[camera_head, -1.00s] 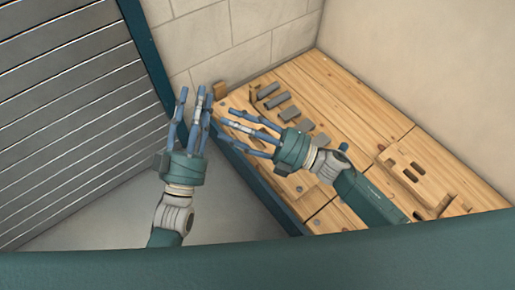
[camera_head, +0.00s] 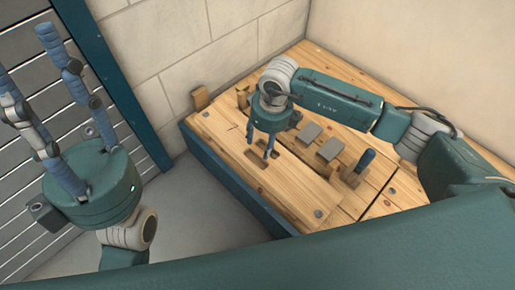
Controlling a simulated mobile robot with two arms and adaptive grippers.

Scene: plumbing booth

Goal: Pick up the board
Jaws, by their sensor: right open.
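The board (camera_head: 300,184) looks like a light wooden plank lying flat on the workbench, with dark slots near my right gripper. Its outline is hard to tell from the similar wood of the bench. My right gripper (camera_head: 263,153) points down over the slotted part, open, with its fingertips at or just above the wood. I cannot tell whether they touch it. My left gripper (camera_head: 45,95) is at the left of the view, fingers up and spread, empty and away from the bench.
The wooden workbench (camera_head: 222,124) stands in the corner against two walls. Grey blocks (camera_head: 330,149) and a blue-handled tool (camera_head: 365,160) in a wooden holder lie right of my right gripper. A slatted shutter (camera_head: 30,185) is at left.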

